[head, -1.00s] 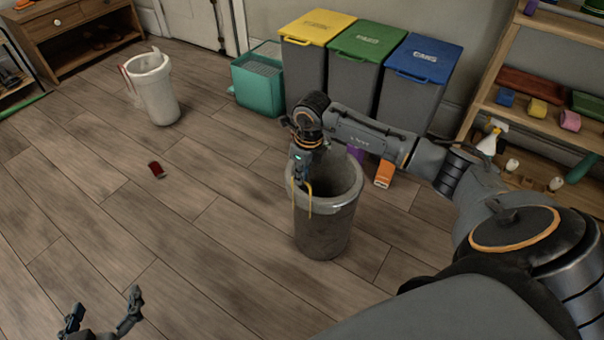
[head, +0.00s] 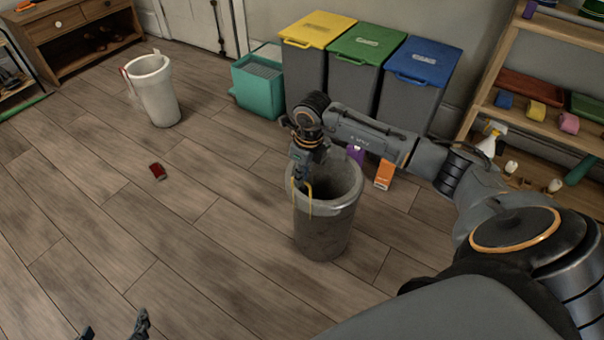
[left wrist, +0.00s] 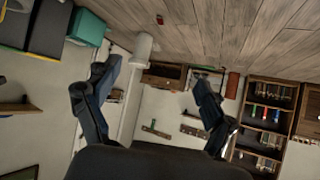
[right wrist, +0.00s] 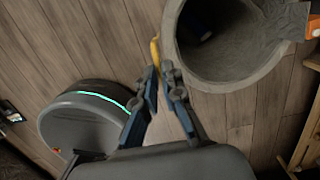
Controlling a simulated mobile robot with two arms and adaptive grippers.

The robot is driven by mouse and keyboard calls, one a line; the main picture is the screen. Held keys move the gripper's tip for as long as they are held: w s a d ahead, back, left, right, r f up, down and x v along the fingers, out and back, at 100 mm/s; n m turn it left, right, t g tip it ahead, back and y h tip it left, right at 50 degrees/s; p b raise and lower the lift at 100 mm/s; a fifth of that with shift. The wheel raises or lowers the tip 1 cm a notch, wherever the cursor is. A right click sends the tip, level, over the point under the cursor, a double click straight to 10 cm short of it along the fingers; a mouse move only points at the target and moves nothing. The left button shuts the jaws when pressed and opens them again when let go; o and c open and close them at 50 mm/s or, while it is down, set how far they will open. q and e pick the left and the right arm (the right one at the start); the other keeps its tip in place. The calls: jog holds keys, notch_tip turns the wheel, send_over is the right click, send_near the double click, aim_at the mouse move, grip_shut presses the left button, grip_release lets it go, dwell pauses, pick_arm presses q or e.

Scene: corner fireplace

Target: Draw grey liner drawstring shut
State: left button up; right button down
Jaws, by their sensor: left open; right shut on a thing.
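The grey-lined bin (head: 325,225) stands upright on the wood floor in the middle of the head view. Its grey liner (right wrist: 222,75) covers the rim in the right wrist view. A yellow drawstring (head: 310,203) hangs in a loop at the rim's left side. My right gripper (head: 301,182) is shut on the drawstring (right wrist: 155,50) beside the rim. My left gripper (head: 115,333) is only partly in the head view, at the bottom edge. In the left wrist view it is open and empty (left wrist: 155,85), far from the bin.
A white bin (head: 155,95) with a red drawstring stands at the back left. Yellow, green and blue lidded bins (head: 365,75) and a teal box (head: 257,82) line the wall. A red item (head: 157,171) lies on the floor. Shelves (head: 530,110) stand right. Floor at left is mostly clear.

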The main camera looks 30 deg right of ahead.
jog(key=shift+r+p, duration=0.55)
jog(key=shift+r, duration=0.2)
jog(key=shift+r+p, duration=0.55)
jog(key=shift+r, duration=0.15)
jog(key=shift+r+p, duration=0.8)
jog(key=shift+r, duration=0.2)
jog(key=c, duration=1.9)
grip_release()
jog(key=shift+r, duration=0.1)
jog(key=o, duration=0.5)
pick_arm(q)
jog(key=s+a+f+g+y, duration=0.1)
jog(key=s+a+f+g, duration=0.1)
jog(key=s, duration=0.3)
jog(key=s+a+f+g, duration=0.1)
jog(key=s+f+g, duration=0.1)
jog(key=s+g, duration=0.2)
jog(key=shift+s+a+g+y, duration=0.4)
jog(key=shift+s, duration=0.75)
pick_arm(e)
notch_tip(320, 180, up, 12)
jog(key=s, duration=0.1)
jog(key=shift+s+d, duration=0.15)
jog(key=shift+d, duration=0.15)
